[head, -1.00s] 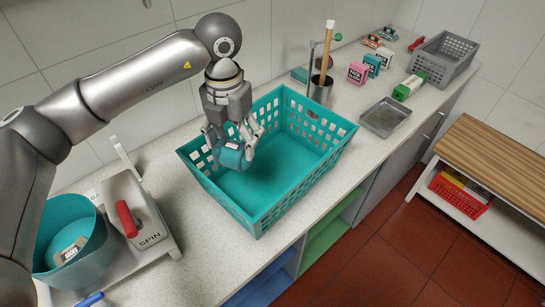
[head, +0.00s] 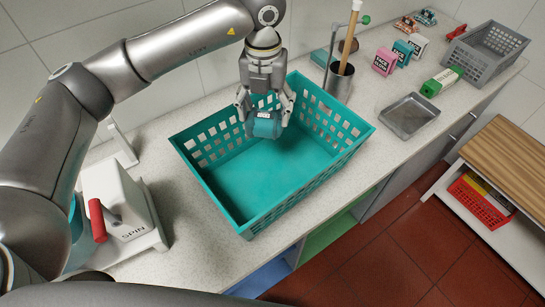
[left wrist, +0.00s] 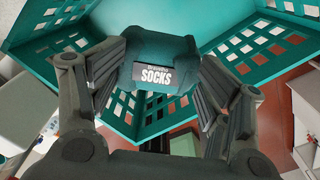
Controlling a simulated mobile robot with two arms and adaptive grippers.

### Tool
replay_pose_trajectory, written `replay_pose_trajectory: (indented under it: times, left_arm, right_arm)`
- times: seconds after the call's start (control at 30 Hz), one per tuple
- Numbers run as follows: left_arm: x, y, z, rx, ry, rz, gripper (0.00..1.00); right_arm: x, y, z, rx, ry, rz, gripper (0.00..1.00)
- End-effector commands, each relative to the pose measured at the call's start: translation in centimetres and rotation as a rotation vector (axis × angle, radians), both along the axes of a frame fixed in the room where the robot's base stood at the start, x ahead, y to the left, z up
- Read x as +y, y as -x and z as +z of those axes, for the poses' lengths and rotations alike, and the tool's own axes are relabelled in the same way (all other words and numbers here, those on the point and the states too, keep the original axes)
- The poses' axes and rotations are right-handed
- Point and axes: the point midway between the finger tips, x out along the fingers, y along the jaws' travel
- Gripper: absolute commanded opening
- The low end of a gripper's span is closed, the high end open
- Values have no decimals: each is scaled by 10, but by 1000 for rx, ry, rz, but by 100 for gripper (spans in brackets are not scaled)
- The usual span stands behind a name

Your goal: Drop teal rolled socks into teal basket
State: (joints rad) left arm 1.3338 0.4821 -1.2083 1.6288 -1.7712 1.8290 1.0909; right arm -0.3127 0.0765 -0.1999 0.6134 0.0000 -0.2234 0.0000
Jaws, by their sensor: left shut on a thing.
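The teal rolled socks (head: 264,125) are held between the fingers of my left gripper (head: 265,115) in the head view. The gripper is shut on them, above the inside of the teal basket (head: 262,218), toward its back wall. In the left wrist view the socks (left wrist: 160,65) show a dark label reading "SOCKS" between the two fingers, with the basket's slotted walls (left wrist: 60,35) behind. The basket stands on the counter and its visible floor is empty. My right gripper is not in view.
A spin unit with a red handle (head: 97,220) stands left of the basket. A metal cup with a wooden-handled tool (head: 338,82), a metal tray (head: 409,116), small boxes (head: 385,61) and a grey crate (head: 486,52) lie to the right. A wooden-topped bench (head: 508,158) stands beyond the floor gap.

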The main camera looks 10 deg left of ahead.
Motion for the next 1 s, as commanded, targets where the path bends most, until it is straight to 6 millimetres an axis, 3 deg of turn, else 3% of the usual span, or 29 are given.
replay_pose_trajectory:
  times: [0.1, 0.23, 0.4, 0.57, 0.6, 0.8, 1.0]
  left_arm:
    - [0, 0, -19, 0, 0, 0, 31]
    - [0, 0, -31, 0, 0, 0, 31]
    - [0, 0, -35, -1, 1, 0, 31]
    - [0, -1, -34, -1, 1, 0, 31]
    - [0, -1, -34, -1, 0, 0, 72]
    - [0, -1, -34, -1, 0, 0, 98]
    - [0, 0, -34, -1, 0, 0, 99]
  right_arm:
    - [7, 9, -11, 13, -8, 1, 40]
    - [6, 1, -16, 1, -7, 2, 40]
    - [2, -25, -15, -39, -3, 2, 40]
    - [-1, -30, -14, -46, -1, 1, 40]
    - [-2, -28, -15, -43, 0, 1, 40]
    - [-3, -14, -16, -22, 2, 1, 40]
    - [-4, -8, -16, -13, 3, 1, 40]
